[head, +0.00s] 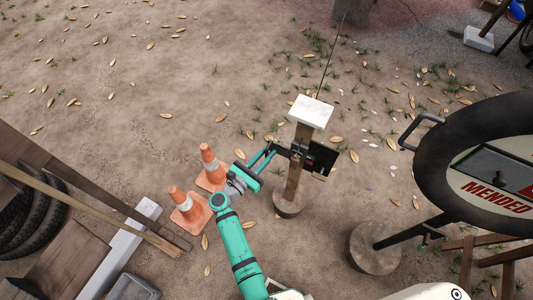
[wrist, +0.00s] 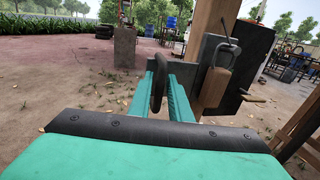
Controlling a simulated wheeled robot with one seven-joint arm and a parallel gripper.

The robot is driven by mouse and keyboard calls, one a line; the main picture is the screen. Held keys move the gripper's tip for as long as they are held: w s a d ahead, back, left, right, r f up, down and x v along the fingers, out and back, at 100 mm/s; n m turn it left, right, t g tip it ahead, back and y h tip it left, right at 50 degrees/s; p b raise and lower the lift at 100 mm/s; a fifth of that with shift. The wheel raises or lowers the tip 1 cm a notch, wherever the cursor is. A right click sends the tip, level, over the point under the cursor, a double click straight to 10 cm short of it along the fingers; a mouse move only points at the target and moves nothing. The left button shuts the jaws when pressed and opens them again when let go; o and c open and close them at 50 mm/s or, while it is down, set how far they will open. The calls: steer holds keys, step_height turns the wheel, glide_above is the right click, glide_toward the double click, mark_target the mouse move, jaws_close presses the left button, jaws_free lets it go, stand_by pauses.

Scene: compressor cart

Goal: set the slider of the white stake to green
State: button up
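The white stake is a wooden post (head: 296,165) with a white cap (head: 312,112), standing in a round stump base. A dark box or plate (head: 320,158) is fixed to it below the cap. My gripper (head: 268,157) is level with this fitting, just left of the post. In the wrist view its teal fingers (wrist: 165,95) stand apart, with a dark upright ring-like piece (wrist: 158,82) between them. I cannot tell whether they touch it. A padlock-shaped piece (wrist: 215,80) hangs by the post (wrist: 213,50), right of the fingers. Slider colour marks are not readable.
Two orange cones (head: 190,205) stand left of my arm. A large round dark-rimmed sign (head: 480,165) reading MENDED and a second stump (head: 374,248) are at the right. Planks and tyres (head: 30,215) lie at the left. Leafy dirt behind the post is mostly open.

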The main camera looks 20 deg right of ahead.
steer(key=v, duration=1)
steer(key=shift+s+a, duration=0.25)
steer(key=shift+a, duration=0.05)
steer(key=s+a+r+m+t+y, duration=0.1)
steer(key=s+r+m+y, duration=0.3)
steer(key=s+m, duration=0.4)
steer(key=s+a+r+m+t+y, duration=0.2)
steer(key=s+r+m+y, duration=0.3)
steer(key=s+m, duration=0.3)
steer(key=s+a+r+m+t+y, duration=0.1)
steer(key=s+a+r+m+y, duration=0.1)
steer(key=s+r+m+y, duration=0.3)
steer(key=shift+s+a+r+m+t+y, duration=0.35)
steer(key=shift+s+m, duration=1.75)
steer(key=shift+s, duration=3)
steer(key=shift+d+f, duration=0.1)
steer(key=shift+f, duration=0.05)
